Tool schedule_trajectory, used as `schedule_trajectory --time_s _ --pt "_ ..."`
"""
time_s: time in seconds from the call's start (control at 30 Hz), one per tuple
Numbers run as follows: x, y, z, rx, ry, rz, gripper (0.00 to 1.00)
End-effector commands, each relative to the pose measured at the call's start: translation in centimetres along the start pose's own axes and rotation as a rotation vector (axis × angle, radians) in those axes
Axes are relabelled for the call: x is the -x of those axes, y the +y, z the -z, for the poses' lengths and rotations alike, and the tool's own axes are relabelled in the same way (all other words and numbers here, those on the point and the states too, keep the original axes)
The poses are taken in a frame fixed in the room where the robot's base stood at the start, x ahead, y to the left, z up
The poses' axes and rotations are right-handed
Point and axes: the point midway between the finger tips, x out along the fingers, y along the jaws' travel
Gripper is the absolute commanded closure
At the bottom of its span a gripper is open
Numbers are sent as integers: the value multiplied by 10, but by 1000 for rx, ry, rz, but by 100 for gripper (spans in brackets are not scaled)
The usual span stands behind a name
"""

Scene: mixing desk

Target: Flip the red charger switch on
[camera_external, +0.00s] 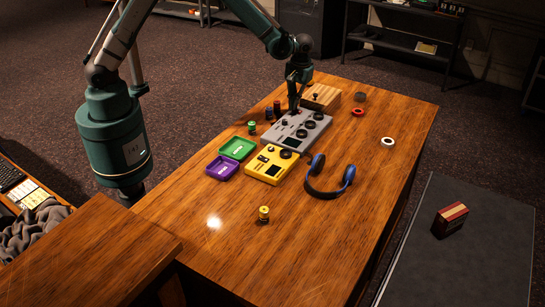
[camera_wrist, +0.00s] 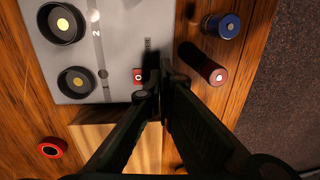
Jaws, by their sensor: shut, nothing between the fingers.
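The grey panel (camera_external: 312,140) lies on the wooden desk, and it also fills the upper left of the wrist view (camera_wrist: 120,25). A small red switch (camera_wrist: 138,76) with a pale mark sits near the panel's lower right corner in the wrist view. It is too small to make out in the external view, and I cannot tell its position. My gripper (camera_wrist: 160,90) is shut and empty, its tips just right of the red switch. I cannot tell whether they touch it or the panel. In the external view my gripper (camera_external: 293,110) points down over the panel's far left corner.
A dark red cylinder (camera_wrist: 203,65) and a blue one (camera_wrist: 222,25) stand close right of my fingers. A wooden box (camera_external: 322,97) is just behind the panel. A yellow device (camera_external: 268,168), green tray (camera_external: 238,148), purple tray (camera_external: 220,167) and blue headphones (camera_external: 330,190) lie nearer.

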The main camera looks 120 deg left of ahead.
Motion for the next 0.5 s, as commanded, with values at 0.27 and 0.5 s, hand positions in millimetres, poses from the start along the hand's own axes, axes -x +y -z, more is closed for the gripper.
schedule_trajectory --time_s 0.27,0.5 --pt "-8 -2 0 0 -1 -68 100" --pt "-7 -1 0 0 -1 -67 100"
